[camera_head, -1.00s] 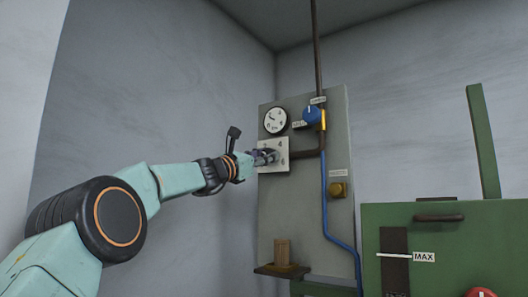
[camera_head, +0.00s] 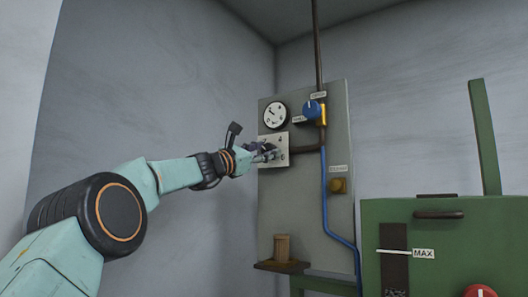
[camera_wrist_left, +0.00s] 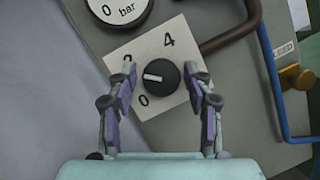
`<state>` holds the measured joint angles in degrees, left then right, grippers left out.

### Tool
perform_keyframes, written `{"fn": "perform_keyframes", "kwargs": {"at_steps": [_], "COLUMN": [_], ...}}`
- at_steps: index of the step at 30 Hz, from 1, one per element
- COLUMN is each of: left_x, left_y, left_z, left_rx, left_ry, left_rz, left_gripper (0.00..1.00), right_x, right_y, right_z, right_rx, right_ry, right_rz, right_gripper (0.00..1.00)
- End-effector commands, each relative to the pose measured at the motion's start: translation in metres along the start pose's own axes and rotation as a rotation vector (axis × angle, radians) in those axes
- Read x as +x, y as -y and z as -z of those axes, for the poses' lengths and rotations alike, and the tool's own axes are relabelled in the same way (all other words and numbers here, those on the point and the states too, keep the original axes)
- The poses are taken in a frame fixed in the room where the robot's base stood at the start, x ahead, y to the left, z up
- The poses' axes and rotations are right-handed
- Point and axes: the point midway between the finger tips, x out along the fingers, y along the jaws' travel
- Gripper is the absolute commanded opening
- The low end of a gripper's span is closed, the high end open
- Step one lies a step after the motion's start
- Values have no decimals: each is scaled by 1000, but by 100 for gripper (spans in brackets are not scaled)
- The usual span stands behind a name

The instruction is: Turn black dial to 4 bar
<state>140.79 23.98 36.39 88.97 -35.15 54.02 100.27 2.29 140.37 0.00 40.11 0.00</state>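The black dial (camera_wrist_left: 157,78) sits on a white plate (camera_wrist_left: 185,35) marked 0, 4 and a partly hidden number between them. Its white pointer line points left in the wrist view, between the 0 and the partly hidden number. My left gripper (camera_wrist_left: 160,72) is open, with one finger on each side of the dial and small gaps visible. In the head view my left gripper (camera_head: 266,152) is in front of the plate (camera_head: 282,142) and largely covers the dial. My right gripper is not in view.
A round gauge (camera_head: 276,115) labelled bar is above the plate. A blue knob (camera_head: 312,111), a dark pipe, a blue hose (camera_head: 325,205) and a yellow-brown knob (camera_head: 338,186) are on the panel's right. A green machine (camera_head: 470,235) stands at the right.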

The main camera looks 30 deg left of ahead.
Motion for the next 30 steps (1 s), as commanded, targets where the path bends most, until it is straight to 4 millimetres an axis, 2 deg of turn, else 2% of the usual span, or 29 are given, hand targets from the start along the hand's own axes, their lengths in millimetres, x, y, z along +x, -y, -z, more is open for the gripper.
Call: {"fn": "perform_keyframes", "kwargs": {"at_steps": [3, 14, 21, 29, 30], "left_x": [0, 0, -1, 0, -6], "left_y": [1, 2, 7, 7, 6], "left_z": [1, 2, 5, 3, 3], "left_rx": [-1, -30, -263, -582, -585], "left_ry": [-1, -1, 6, 15, 16], "left_rz": [1, -8, -103, -233, -237], "left_gripper": [62, 62, 62, 62, 62], "right_x": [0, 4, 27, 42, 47], "right_y": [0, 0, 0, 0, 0], "right_z": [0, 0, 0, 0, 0], "right_rx": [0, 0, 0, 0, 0], "right_ry": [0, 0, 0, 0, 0], "right_rz": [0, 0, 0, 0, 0], "right_gripper": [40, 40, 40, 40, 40]}}
